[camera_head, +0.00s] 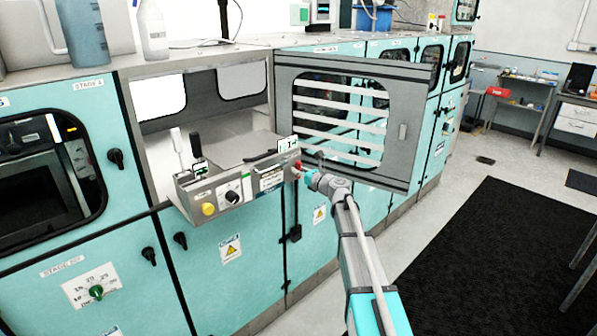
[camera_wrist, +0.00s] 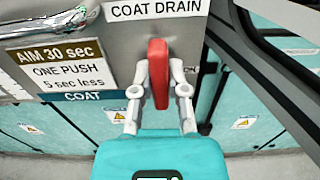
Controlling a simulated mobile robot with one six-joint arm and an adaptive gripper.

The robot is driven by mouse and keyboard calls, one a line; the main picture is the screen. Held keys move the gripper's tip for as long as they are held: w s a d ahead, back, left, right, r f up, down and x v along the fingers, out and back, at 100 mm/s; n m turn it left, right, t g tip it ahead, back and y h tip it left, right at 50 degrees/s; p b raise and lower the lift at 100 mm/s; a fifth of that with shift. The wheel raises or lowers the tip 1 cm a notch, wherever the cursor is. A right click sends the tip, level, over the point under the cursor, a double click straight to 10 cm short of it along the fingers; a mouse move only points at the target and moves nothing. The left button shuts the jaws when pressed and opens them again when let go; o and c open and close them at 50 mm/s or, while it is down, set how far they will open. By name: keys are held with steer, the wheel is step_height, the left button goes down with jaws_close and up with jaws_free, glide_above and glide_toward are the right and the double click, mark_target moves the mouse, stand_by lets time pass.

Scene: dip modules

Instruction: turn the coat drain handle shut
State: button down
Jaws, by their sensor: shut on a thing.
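The coat drain handle is a red lever (camera_wrist: 158,62) under the COAT DRAIN label (camera_wrist: 158,9) in the wrist view. It hangs roughly upright in the picture, its lower end between my fingers. My gripper (camera_wrist: 159,80) is shut on it, one pale finger on each side. In the head view the red handle (camera_head: 297,168) is a small patch at the right end of the grey control panel (camera_head: 222,192). My gripper (camera_head: 306,175) reaches it from the right and partly hides it.
An open windowed door (camera_head: 403,133) stands just behind and right of my arm. The panel carries a yellow button (camera_head: 208,209), a black knob (camera_head: 231,196) and upright levers (camera_head: 196,145). A black mat (camera_head: 500,260) lies on the open floor at the right.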

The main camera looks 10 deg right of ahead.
steer(key=c, duration=0.6)
jaws_free()
steer(key=shift+c, duration=0.2)
steer(key=v, duration=1.2)
